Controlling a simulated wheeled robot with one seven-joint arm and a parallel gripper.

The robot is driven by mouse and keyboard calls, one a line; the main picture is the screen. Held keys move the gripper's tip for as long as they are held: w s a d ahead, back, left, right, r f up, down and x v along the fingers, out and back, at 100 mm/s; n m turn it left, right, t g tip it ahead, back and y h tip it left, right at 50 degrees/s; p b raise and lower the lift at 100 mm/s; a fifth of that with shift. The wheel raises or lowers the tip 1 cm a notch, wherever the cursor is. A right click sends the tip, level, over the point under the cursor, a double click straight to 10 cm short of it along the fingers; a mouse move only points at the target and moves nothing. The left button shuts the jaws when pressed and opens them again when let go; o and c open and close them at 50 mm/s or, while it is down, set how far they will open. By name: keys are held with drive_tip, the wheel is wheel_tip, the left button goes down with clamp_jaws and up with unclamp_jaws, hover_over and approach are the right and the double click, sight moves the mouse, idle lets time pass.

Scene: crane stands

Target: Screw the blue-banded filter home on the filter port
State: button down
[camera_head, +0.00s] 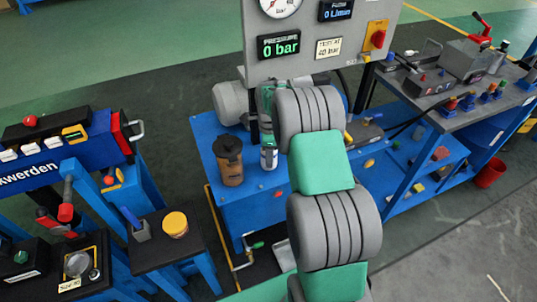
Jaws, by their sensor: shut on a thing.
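My arm comes up from the bottom and bends over the blue bench (215,165) in the head view. Its far end points down beside the gauge panel, partly hidden by my own links. My gripper (268,143) is small and dark there, shut on what looks like the blue-banded filter (268,158), a small whitish cylinder with a bluish band. The filter looks upright, low over the bench top. I cannot make out the filter port or whether the filter touches it.
The gauge panel (350,28) rises behind and reads 0 bar. A yellow-lidded tub (175,225) is on a stand at left. A tool bench (465,110) and red bucket (490,172) are at right.

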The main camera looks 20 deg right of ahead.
drive_tip(key=m, duration=0.4)
drive_tip(key=shift+m, duration=0.4)
drive_tip(key=shift+m, duration=1)
drive_tip(key=m, duration=0.3)
drive_tip(key=shift+m, duration=0.3)
drive_tip(key=m, duration=0.4)
drive_tip(key=shift+m, duration=0.3)
drive_tip(key=shift+c, duration=2.3)
unclamp_jaws()
